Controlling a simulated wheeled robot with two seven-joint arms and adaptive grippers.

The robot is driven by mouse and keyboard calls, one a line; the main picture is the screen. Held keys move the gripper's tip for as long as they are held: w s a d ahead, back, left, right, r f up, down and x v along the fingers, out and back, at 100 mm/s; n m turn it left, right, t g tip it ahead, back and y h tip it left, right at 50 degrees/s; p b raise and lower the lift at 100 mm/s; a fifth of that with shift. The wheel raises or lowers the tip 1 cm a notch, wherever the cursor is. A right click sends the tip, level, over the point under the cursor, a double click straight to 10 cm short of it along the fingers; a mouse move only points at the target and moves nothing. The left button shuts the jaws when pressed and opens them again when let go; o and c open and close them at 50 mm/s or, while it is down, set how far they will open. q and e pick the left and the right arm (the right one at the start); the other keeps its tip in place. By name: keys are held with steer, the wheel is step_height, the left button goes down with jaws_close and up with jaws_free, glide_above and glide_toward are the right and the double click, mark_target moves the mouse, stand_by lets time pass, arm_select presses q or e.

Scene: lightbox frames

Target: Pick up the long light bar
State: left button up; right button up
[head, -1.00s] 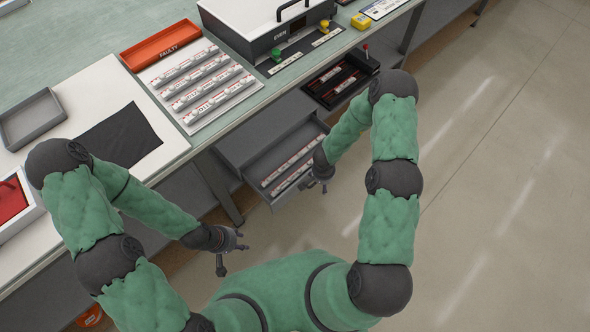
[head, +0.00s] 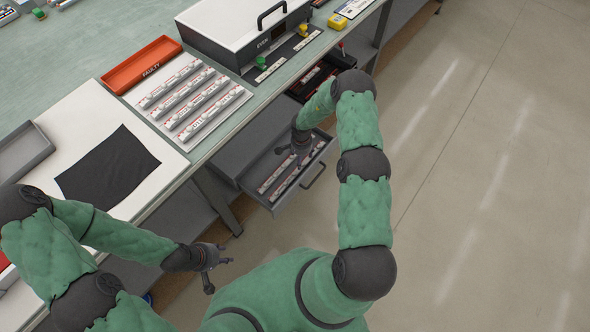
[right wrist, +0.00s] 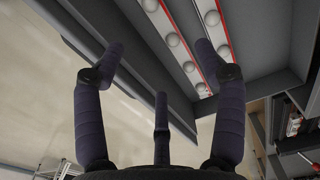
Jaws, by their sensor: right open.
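Light bars lie in the open grey drawer (head: 318,157) below the bench. One bar (head: 273,179) lies along the left side and another (head: 286,186) lies beside it; my right arm partly covers them. In the right wrist view, two red-and-white bars with round domes, a left bar (right wrist: 174,40) and a right bar (right wrist: 211,38), run out of the top edge. I cannot tell which is longer. My right gripper (head: 294,148) is above the drawer, fingers spread and empty, also in the right wrist view (right wrist: 160,52). My left gripper (head: 219,274) is open and empty, away from the drawer.
On the bench stand a white tray (head: 183,142) with several light bars, a red bin (head: 140,64) marked FAULTY, a black cloth (head: 108,165) and a lidded case (head: 240,22). Another open drawer (head: 318,80) is farther back. The floor at right is clear.

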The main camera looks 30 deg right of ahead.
step_height(320, 180, down, 5)
steer(key=shift+f+b, duration=0.1)
steer(key=shift+b, duration=0.8)
steer(key=f+b, duration=0.2)
steer(key=f, duration=0.3)
steer(key=shift+s+a+b, duration=0.1)
steer(key=shift+a+b, duration=0.15)
steer(key=shift+b, duration=0.15)
steer(key=c, duration=1.4)
